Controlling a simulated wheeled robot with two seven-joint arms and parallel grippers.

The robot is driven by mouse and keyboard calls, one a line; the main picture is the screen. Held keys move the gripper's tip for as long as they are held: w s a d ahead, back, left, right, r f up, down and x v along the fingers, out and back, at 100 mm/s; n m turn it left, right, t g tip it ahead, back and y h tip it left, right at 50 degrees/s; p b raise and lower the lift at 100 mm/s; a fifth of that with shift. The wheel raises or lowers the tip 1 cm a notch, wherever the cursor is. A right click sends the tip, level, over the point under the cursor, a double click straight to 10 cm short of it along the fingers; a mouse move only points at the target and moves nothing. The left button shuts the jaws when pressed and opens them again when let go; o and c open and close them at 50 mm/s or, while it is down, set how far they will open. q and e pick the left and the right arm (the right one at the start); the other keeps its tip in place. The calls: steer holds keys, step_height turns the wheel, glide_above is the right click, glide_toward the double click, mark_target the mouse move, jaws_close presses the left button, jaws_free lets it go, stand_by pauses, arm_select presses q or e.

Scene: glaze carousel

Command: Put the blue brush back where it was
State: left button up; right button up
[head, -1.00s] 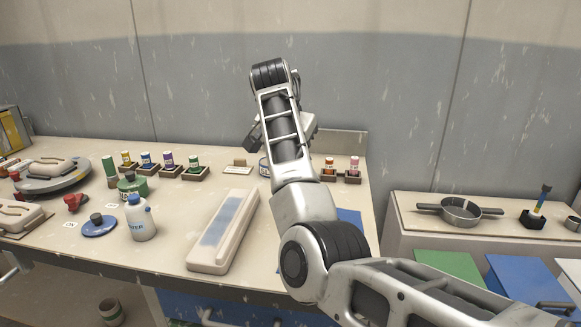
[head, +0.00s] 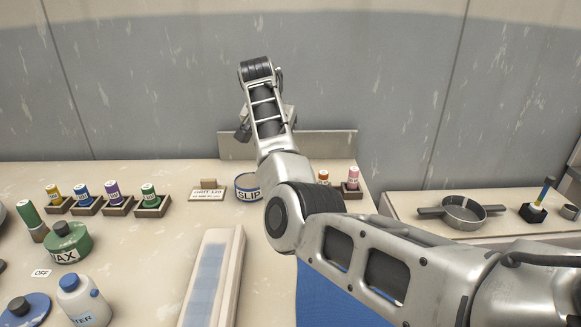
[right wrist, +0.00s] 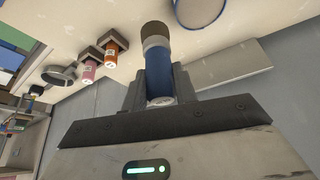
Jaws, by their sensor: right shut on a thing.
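The blue brush (right wrist: 158,72) shows in the right wrist view, with a blue handle, a grey band and a brown tip pointing away from the gripper. My right gripper (right wrist: 160,95) is shut on its handle. In the head view my right arm reaches over the back of the bench, and the brush itself cannot be made out there. The SLIP jar (head: 247,188), round with a blue band, stands just below the hand in the head view. Its rim also shows beside the brush tip in the right wrist view (right wrist: 198,10), apart from it. My left gripper is not in view.
Several coloured tubes in wooden holders (head: 117,205) line the back left. Orange and pink ones (head: 352,180) stand right of the jar. A small sign (head: 208,190), a long pale tray (head: 210,280) and a green WAX jar (head: 66,242) are nearby. A side table holds a pan (head: 462,211).

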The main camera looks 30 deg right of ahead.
steer(key=shift+w+d+f+p, duration=0.1)
steer(key=shift+d+f+p, duration=0.1)
steer(key=shift+d+f, duration=0.95)
steer(key=shift+s+d+f+p, duration=0.15)
steer(key=shift+d+f, duration=0.25)
steer(key=shift+f, duration=1.4)
steer(key=shift+w+d+f+p, duration=0.2)
steer(key=shift+d+f, duration=0.6)
steer(key=shift+f, duration=0.7)
steer(key=o, duration=1)
steer(key=v, duration=1.2)
steer(key=shift+b, duration=0.4)
